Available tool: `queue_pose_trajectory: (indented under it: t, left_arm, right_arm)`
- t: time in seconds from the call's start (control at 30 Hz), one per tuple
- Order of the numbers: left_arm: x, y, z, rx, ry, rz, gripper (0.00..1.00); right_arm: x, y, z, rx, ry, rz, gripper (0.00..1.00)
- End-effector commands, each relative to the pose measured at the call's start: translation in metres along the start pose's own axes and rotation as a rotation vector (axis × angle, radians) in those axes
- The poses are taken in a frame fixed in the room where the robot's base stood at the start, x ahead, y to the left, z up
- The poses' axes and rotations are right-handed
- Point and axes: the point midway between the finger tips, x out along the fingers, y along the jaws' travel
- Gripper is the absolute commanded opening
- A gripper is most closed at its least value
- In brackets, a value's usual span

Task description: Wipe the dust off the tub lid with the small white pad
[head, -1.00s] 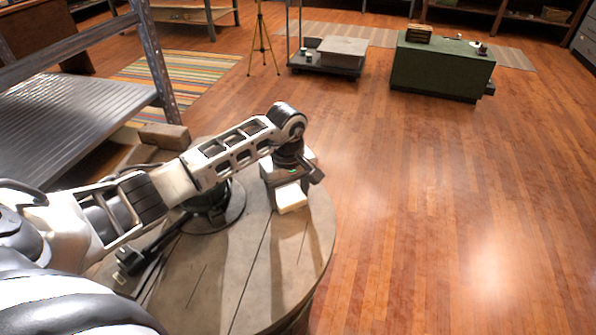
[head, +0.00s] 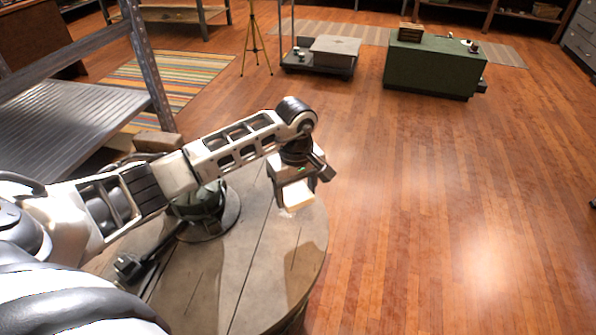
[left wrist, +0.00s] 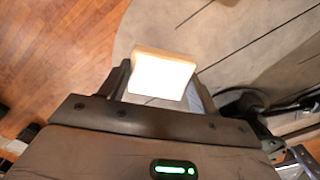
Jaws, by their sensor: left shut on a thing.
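My left gripper (head: 292,184) is shut on the small white pad (head: 299,195), over the right part of a round wooden top (head: 225,275). In the left wrist view the pad (left wrist: 161,78) sticks out between the two fingers, its broad face bright white and its top edge tan. A faint pale patch (head: 287,212) shows on the wood just below the pad. I cannot tell whether the pad touches the wood. I cannot clearly pick out a separate tub lid; a dark round-based thing (head: 207,224) stands behind my left arm, partly hidden. My right gripper is not in view.
A brown block (head: 158,141) lies at the back of the round top, and a black object (head: 131,266) is at its left front. A metal shelf (head: 70,118) stands at the left. The wooden floor (head: 430,190) to the right is clear.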

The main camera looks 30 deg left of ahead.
Motion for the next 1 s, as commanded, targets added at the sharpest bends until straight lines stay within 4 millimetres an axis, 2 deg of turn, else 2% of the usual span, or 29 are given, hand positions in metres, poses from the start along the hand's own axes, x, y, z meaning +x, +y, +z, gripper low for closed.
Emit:
queue_pose_trajectory:
  t: [0.1,0.4,1.0]
  left_arm:
    - [-0.015,-0.001,-0.001,-0.002,0.0,0.001,0.44]
    - [-0.038,-0.004,-0.003,-0.008,0.0,0.0,0.44]
    - [-0.04,-0.004,-0.003,-0.009,0.0,0.0,0.44]
  right_arm:
    - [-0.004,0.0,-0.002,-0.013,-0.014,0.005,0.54]
    - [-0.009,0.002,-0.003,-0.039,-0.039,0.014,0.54]
    - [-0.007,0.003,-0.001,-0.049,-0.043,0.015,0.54]
